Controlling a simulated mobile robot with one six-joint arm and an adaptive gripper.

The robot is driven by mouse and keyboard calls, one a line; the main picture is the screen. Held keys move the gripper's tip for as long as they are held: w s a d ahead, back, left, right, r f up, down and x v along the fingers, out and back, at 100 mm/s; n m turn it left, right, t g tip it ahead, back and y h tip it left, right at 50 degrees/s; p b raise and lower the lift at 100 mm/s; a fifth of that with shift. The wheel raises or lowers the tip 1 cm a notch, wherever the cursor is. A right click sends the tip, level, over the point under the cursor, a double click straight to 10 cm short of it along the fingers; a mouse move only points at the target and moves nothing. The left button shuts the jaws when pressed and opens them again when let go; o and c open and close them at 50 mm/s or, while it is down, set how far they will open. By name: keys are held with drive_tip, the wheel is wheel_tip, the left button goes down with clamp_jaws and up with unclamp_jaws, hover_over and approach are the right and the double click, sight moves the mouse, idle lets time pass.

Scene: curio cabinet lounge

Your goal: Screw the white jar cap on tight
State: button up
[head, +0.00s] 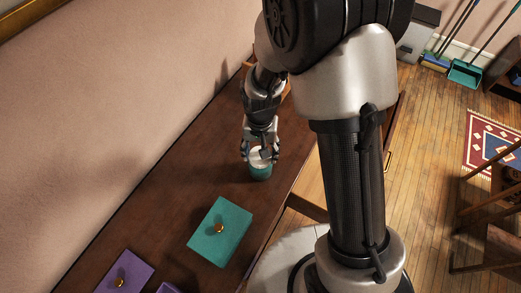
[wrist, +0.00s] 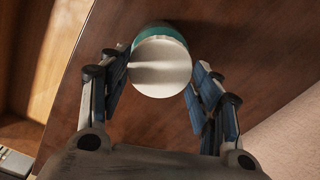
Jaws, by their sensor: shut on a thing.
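The jar (head: 261,173) is teal and stands upright on the dark wooden cabinet top. The round white cap (head: 257,158) is on top of it. In the wrist view the white cap (wrist: 161,67) faces the camera, with the teal jar (wrist: 150,31) behind it. My gripper (head: 260,152) reaches down from above with its fingers around the cap. In the wrist view the fingers of my gripper (wrist: 159,87) lie on both sides of the cap and are shut on it. The cap's thread and seating are hidden.
A teal box (head: 235,218) with a gold knob lies in front of the jar on the cabinet top (head: 180,170). A purple box (head: 133,270) with a knob lies nearer the front left. The pink wall (head: 120,90) runs along the left. Bare wood lies left of the jar.

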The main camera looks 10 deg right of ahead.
drive_tip(key=m, duration=0.5)
drive_tip(key=s+m, duration=0.1)
drive_tip(key=m, duration=0.1)
drive_tip(key=shift+f+m, duration=0.3)
drive_tip(key=shift+f, duration=0.05)
drive_tip(key=o, duration=1.2)
drive_tip(key=shift+w, duration=0.1)
drive_tip(key=shift+o, duration=1.2)
drive_tip(key=shift+w+a, duration=0.1)
drive_tip(key=shift+w, duration=0.05)
drive_tip(key=shift+r, duration=0.1)
drive_tip(key=shift+w, duration=0.1)
